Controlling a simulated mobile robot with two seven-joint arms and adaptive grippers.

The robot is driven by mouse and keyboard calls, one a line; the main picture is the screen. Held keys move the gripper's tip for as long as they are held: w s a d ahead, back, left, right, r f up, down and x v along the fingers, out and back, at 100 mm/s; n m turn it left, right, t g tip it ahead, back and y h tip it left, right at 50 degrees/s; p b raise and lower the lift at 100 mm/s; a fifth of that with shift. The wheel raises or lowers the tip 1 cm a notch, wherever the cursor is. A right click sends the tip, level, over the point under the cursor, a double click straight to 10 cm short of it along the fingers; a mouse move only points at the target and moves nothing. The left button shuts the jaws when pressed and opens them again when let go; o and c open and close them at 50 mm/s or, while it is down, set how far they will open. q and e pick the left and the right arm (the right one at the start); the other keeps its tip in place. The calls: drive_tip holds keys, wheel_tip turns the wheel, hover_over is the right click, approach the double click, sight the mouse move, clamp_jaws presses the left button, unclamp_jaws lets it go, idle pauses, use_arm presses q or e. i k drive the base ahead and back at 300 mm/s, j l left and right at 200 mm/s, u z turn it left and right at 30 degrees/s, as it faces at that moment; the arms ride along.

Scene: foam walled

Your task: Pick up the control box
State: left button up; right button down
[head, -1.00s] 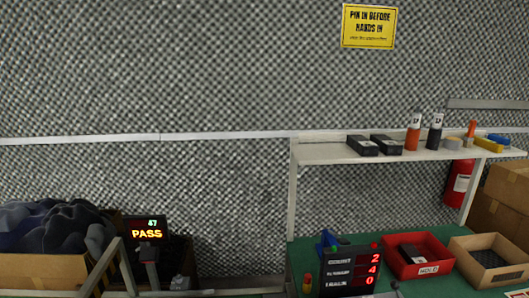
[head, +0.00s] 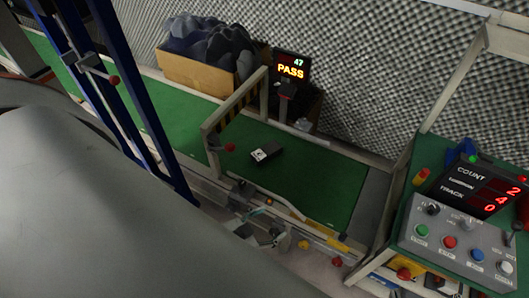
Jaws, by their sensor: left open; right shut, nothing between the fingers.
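A small black box (head: 267,152) with a white label at one end lies flat on the green belt, just right of the striped gate. It matches the look of a control box, but I cannot read its label. A grey box (head: 455,243) with several coloured buttons and knobs stands at the lower right, in front of the count display. I cannot make out either of my grippers in the head view. Neither box has a gripper on it.
The striped gate frame (head: 236,103) spans the green belt (head: 310,180). A metal rail with small fittings runs along its near edge. A PASS display (head: 290,68) and a carton of dark foam (head: 197,79) stand behind. Blue uprights (head: 148,120) cross at left.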

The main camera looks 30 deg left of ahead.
sight(267, 151)
drive_tip(key=u, duration=1.1)
